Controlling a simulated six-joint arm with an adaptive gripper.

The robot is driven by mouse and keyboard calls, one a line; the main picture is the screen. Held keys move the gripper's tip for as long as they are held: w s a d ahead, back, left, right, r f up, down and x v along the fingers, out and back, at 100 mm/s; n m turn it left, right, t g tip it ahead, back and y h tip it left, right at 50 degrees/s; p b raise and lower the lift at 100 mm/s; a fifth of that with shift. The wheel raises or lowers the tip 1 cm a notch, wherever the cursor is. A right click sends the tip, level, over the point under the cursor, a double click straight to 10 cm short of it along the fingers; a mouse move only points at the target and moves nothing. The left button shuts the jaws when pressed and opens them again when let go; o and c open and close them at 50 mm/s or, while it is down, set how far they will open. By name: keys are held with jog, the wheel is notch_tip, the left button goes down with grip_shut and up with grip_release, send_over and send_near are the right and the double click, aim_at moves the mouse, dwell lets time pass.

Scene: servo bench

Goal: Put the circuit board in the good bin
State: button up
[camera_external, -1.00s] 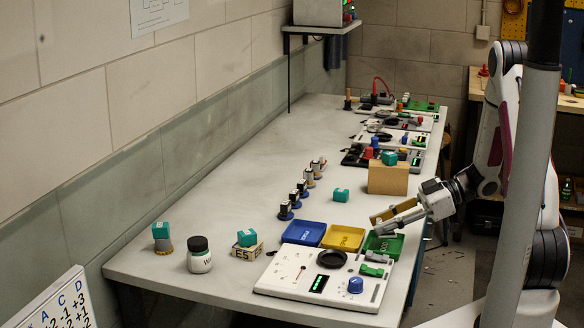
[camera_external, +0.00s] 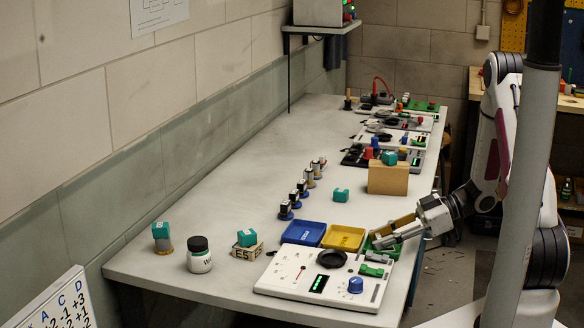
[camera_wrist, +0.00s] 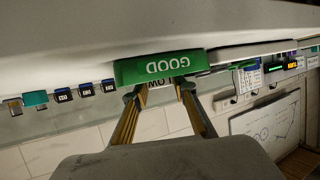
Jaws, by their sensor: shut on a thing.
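The good bin (camera_external: 374,253) is a green tray at the right edge of the bench, partly behind my gripper. In the wrist view the green bin (camera_wrist: 160,68) shows its GOOD label upside down, just beyond my fingertips. My gripper (camera_external: 380,242) is at the bin, its fingers pointing left over it. In the wrist view my gripper (camera_wrist: 159,90) has its fingertips at the bin's edge with a gap between them. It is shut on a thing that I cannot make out. I cannot identify the circuit board with certainty in either view.
A yellow tray (camera_external: 343,238) and a blue tray (camera_external: 304,233) stand left of the green bin. A white test panel (camera_external: 288,285) with a blue knob and green parts lies in front. A cardboard-coloured block (camera_external: 388,179) stands behind. The bench middle (camera_external: 225,180) is clear.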

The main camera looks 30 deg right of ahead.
jog(key=shift+f, duration=0.1)
jog(key=o, duration=0.8)
jog(key=shift+d, duration=0.1)
jog(key=shift+r+v, duration=0.1)
jog(key=shift+v, duration=2.85)
jog(key=shift+r+v, duration=0.15)
jog(key=shift+v, duration=2.85)
jog(key=shift+w, duration=0.1)
